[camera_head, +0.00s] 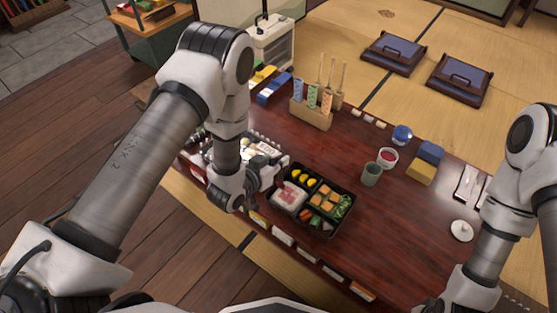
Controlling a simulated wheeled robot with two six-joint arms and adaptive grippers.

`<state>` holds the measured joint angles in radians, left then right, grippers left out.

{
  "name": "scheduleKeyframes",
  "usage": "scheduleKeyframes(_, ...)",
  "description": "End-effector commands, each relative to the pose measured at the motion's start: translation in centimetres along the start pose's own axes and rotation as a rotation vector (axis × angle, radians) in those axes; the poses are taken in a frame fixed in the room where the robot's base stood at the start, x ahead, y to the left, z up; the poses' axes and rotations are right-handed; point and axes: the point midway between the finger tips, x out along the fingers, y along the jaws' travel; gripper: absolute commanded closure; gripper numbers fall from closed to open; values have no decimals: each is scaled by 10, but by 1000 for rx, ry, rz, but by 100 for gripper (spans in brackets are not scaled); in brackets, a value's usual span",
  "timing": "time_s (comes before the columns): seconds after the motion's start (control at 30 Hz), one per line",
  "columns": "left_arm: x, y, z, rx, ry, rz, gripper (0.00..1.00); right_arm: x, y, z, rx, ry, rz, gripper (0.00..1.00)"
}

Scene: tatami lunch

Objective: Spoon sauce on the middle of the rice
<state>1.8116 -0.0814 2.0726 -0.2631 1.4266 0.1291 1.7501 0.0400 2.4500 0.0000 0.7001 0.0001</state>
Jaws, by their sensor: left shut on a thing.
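A black bento box (318,233) sits on the low table, divided into compartments. Its left compartment holds white rice (282,203) with a pinkish-red patch on top. A small white bowl of red sauce (388,155) stands to the right of the box. My left gripper (278,172) is at the box's upper left edge, close to the rice. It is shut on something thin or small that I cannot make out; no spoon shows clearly. My right arm comes in at the right, and its gripper is outside the view.
A green cup (371,174) stands beside the sauce bowl. A white round dish (461,230) lies at the right.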

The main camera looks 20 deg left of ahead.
Motion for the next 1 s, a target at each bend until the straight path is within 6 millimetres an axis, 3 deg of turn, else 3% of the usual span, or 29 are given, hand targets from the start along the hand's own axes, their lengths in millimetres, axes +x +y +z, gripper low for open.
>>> scheduleKeyframes(1.0, 1, 26, 5, 1, -2, 2, 100, -8, 0, 0, 0, 0, 0, 60)
